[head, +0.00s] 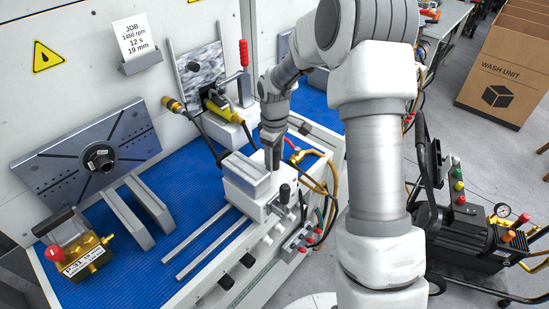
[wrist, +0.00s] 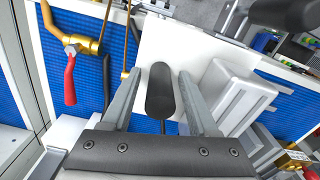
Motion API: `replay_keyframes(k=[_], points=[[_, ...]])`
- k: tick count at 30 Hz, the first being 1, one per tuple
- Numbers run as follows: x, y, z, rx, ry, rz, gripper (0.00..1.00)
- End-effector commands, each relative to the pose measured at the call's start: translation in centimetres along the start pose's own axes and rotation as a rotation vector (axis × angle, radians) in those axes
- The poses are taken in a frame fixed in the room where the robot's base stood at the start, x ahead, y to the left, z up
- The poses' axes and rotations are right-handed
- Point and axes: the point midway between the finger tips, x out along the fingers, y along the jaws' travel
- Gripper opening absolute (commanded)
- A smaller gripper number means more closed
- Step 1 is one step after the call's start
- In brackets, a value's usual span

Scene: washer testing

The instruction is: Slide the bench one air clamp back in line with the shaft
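The air clamp, a white block with a grey metal top piece (head: 250,180), sits at the right end of two bare rails (head: 215,243). Its grey stepped block shows right of the fingers in the wrist view (wrist: 237,95). The shaft hub (head: 98,157) is a dark round fitting on the slotted grey plate at the left. My gripper (head: 272,165) points down at the clamp's back right side. In the wrist view my gripper's two fingers (wrist: 160,103) are apart, with a black rounded handle (wrist: 160,88) between them and gaps on both sides.
Brass fittings with a red lever (wrist: 70,80) and hoses (head: 325,190) lie close behind and right of the clamp. A gold unit with a red knob (head: 78,245) and two grey bars (head: 140,210) stand at left. The blue mat (head: 175,255) beside the rails is clear.

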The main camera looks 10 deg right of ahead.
Motion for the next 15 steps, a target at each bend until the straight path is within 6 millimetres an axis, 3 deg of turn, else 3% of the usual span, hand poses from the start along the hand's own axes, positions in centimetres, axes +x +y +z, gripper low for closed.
replay_keyframes(k=[1, 9, 15], points=[[-0.02, 0.0, 0.0, 0.0, 0.0, 0.0, 0.49], [-0.04, 0.0, -0.01, 0.0, 0.0, 0.0, 0.0], [-0.05, 0.0, -0.01, 0.0, 0.0, 0.0, 0.0]])
